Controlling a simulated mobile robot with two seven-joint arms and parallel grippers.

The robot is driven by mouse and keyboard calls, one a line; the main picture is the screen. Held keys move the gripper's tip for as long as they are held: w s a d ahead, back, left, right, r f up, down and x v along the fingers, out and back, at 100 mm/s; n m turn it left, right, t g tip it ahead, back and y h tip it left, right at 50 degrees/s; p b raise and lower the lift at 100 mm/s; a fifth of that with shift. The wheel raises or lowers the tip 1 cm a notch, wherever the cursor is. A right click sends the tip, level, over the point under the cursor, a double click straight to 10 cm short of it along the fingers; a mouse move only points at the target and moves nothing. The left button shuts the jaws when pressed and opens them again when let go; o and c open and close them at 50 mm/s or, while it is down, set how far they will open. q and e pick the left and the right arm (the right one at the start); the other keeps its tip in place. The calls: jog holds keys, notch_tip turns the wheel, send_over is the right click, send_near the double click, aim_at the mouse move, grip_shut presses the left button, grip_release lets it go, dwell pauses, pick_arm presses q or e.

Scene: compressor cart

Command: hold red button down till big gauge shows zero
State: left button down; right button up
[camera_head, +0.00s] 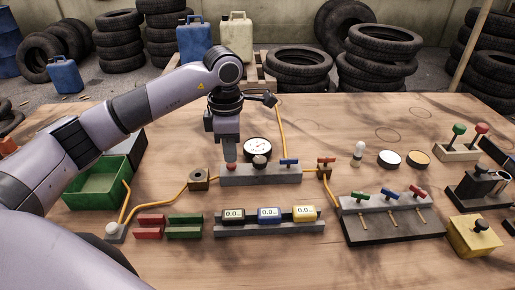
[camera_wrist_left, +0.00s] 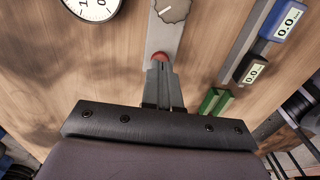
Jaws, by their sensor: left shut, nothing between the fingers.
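The red button (camera_head: 231,166) sits at the left end of a grey block (camera_head: 270,178). My left gripper (camera_head: 230,157) is shut and empty, pointing down with its fingertips right at the button. In the left wrist view the fingertips (camera_wrist_left: 159,69) meet the edge of the red button (camera_wrist_left: 158,57), partly covering it; I cannot tell how far it is pressed.
The block also carries a dark knob (camera_head: 260,161) and a blue-handled valve (camera_head: 289,162). A yellow hose (camera_head: 163,197) runs left. Small displays (camera_head: 269,215) stand in front. A green bin (camera_head: 97,188) is at left and a valve board (camera_head: 390,222) at right.

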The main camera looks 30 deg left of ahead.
pick_arm(q)
jog(key=shift+f, duration=0.45)
jog(key=shift+f+b, duration=0.2)
jog(key=shift+b, duration=0.2)
jog(key=shift+f, duration=0.3)
dwell(0.3)
dwell(1.3)
dwell(0.4)
notch_tip(320, 180, up, 7)
jog(key=p, duration=0.5)
jog(key=shift+r, duration=0.1)
